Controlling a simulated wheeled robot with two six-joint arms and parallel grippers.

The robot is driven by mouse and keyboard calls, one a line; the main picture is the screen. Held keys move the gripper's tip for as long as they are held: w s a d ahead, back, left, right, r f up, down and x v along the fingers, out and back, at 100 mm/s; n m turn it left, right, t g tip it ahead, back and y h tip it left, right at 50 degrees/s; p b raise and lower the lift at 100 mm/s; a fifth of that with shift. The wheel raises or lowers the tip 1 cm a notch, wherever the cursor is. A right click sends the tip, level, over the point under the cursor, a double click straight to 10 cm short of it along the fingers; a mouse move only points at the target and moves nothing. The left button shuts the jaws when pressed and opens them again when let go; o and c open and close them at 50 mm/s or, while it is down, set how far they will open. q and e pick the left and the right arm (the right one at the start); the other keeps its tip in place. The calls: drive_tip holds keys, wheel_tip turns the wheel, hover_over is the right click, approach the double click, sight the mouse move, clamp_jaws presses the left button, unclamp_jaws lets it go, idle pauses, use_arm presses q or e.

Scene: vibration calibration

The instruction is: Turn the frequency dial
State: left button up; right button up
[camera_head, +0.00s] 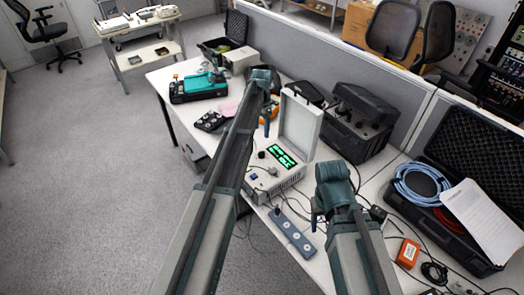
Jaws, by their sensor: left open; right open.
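A white calibrator case (268,184) stands on the table with its lid (300,122) open and upright. Its panel has a lit green display (283,155). Small dark knobs or connectors show on the panel left of and below the display; I cannot tell which is the frequency dial. My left gripper (267,128) is open, pointing down above and behind the panel in the picture, apart from the display. My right gripper (315,218) is open, to the right of the case's front, near a power strip. Neither gripper visibly holds anything. My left arm hides part of the table left of the case.
A grey power strip (292,233) and cables lie in front of the case. A black equipment case (358,124) stands behind it. At right are an open black case with a blue cable (420,186) and an orange box (408,253). A partition (345,62) bounds the back.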

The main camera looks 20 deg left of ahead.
sight(261, 152)
use_arm(q)
wheel_tip(261, 152, down, 13)
drive_tip(key=b, duration=1.2)
drive_tip(key=shift+r, duration=0.1)
drive_tip(key=shift+c, duration=0.2)
clamp_jaws()
